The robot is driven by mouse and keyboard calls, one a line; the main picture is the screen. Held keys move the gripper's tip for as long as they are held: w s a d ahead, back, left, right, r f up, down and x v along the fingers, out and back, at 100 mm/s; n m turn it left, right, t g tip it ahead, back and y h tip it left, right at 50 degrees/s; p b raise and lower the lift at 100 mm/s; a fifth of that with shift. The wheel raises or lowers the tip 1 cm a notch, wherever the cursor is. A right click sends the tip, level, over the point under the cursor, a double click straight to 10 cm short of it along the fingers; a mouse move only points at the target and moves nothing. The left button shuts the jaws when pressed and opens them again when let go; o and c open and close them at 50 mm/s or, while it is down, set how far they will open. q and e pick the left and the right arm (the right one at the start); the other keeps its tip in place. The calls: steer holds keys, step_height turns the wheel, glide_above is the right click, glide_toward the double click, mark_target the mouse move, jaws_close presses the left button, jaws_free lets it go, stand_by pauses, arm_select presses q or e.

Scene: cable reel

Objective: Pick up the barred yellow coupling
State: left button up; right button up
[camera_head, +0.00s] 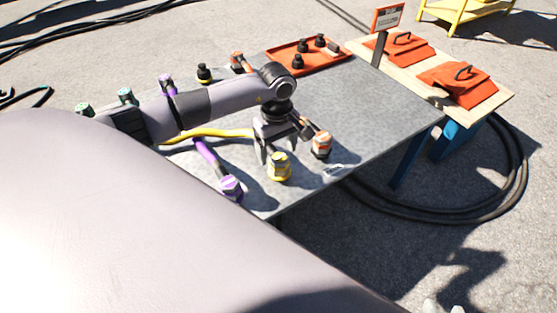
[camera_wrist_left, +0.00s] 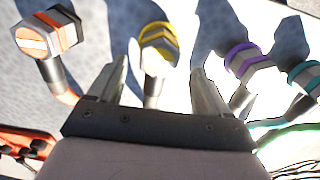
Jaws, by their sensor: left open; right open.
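The yellow coupling (camera_head: 279,167) is at the near edge of the grey table, on the end of a yellow cable (camera_head: 225,132). In the left wrist view the yellow coupling (camera_wrist_left: 158,42) shows a banded hexagonal body; I cannot make out a bar clearly. My left gripper (camera_head: 277,155) is open just above and behind it. In the left wrist view the fingers of my left gripper (camera_wrist_left: 160,66) stand either side of its neck, with gaps, and its head lies beyond the fingertips. My right gripper (camera_head: 443,307) shows only as pale tips at the bottom edge, open and empty.
An orange coupling (camera_head: 321,145) and a purple coupling (camera_head: 230,187) flank the yellow one closely. Green (camera_head: 84,109) and teal (camera_head: 126,96) couplings are at left. A red tray (camera_head: 330,58) with black fittings is at the back. Orange covers (camera_head: 459,83) lie on a wooden board.

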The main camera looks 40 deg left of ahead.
mark_target(279, 156)
arm_select(q)
steer(key=f, duration=0.3)
steer(key=f+b, duration=0.1)
steer(key=shift+d+f, duration=0.3)
steer(key=shift+r, duration=0.1)
steer(key=c, duration=1.2)
steer(key=shift+o, duration=0.2)
